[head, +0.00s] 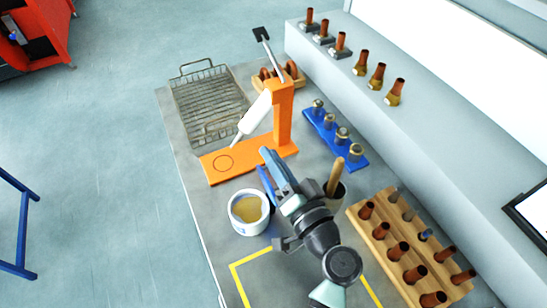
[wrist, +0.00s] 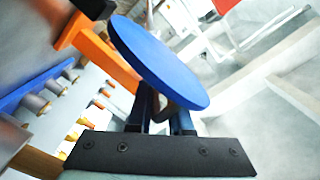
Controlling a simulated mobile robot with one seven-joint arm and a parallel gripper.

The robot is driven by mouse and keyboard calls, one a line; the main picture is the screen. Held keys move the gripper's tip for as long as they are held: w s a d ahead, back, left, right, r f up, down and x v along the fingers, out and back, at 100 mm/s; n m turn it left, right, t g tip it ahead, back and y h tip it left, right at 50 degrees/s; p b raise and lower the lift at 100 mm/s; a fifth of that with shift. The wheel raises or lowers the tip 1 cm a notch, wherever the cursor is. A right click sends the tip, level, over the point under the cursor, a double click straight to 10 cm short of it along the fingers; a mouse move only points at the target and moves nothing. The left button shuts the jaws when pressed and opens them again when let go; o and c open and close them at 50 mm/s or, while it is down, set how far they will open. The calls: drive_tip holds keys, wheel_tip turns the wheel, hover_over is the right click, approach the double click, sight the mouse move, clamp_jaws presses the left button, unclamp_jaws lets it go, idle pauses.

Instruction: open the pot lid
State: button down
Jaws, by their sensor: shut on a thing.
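The pot (head: 236,218) is a small round white vessel on the grey bench in the head view. Its top is uncovered and tan contents show inside. The lid (wrist: 160,62) is a flat blue disc, large and tilted in the wrist view. My gripper (wrist: 166,108) is shut on the lid, with its fingers at the underside of the disc; the exact grip point is partly hidden. In the head view my gripper (head: 275,170) is above and right of the pot, and only a narrow blue part shows beside its fingers.
An orange stand (head: 283,115) with a white tube is close behind my gripper. A cup with a wooden handle (head: 335,176) stands to its right. A wooden block (head: 378,240) with several brown pegs, a blue holder (head: 320,125) and a wire basket (head: 209,98) occupy the bench.

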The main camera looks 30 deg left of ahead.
drive_tip(key=shift+f, duration=0.45)
drive_tip(key=m, duration=0.1)
drive_tip(key=w+d+m+b, duration=0.1)
drive_tip(key=m, duration=0.1)
drive_tip(key=shift+w+d+f, duration=0.1)
drive_tip(key=shift+w+f, duration=0.05)
drive_tip(key=shift+f, duration=0.25)
drive_tip(key=c, duration=1)
unclamp_jaws()
drive_tip(key=shift+o, duration=0.2)
drive_tip(key=shift+r, duration=0.25)
drive_tip(key=b+v, duration=0.2)
drive_tip(key=v, duration=1.1)
drive_tip(key=shift+b, duration=0.35)
